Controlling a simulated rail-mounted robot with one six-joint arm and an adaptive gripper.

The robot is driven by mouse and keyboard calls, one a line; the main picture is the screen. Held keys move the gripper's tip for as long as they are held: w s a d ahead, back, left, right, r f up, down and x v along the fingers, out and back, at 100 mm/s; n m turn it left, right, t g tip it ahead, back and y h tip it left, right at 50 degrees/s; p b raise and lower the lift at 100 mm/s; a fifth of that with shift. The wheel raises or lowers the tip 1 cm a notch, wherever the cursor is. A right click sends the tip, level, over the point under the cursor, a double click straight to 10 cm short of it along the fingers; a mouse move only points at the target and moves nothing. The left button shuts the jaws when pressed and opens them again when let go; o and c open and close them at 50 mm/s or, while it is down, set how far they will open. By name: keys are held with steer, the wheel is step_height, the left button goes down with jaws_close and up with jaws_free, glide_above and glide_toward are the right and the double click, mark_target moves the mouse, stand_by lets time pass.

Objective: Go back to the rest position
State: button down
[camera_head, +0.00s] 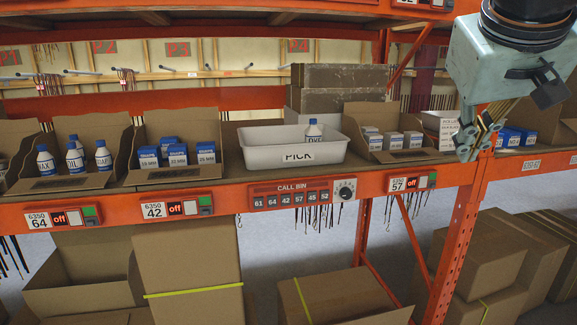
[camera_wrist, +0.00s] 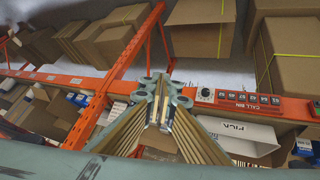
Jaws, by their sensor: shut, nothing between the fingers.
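My gripper (camera_head: 477,136) hangs at the upper right in the head view, in front of the orange rack upright. Its fingers are closed together and hold nothing. In the wrist view my gripper (camera_wrist: 160,100) points toward the rack, apart from the shelf goods. A white tote marked PICK (camera_head: 262,148) stands on the shelf, left of my gripper. One blue-and-white bottle (camera_head: 313,131) stands upright inside it. The tote also shows in the wrist view (camera_wrist: 232,128), right of my fingers and partly hidden by them.
An open bin of bottles (camera_head: 75,182) and bins of small boxes (camera_head: 181,175) line the shelf (camera_head: 222,196). Another bin (camera_head: 400,156) stands right of the tote. A CALL BIN panel (camera_head: 300,193) is on the orange beam. Large cartons (camera_head: 185,265) stand below.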

steer(key=s+a+f+g+y+b, duration=0.1)
steer(key=s+a+f, duration=0.4)
steer(key=s+f, duration=0.5)
steer(key=s+a+f+g+y+b, duration=0.2)
steer(key=s+a+f, duration=0.3)
steer(key=s+f, duration=0.6)
steer(key=s, duration=0.3)
steer(key=shift+a+f+n+b, duration=0.25)
steer(key=shift+n+b, duration=0.15)
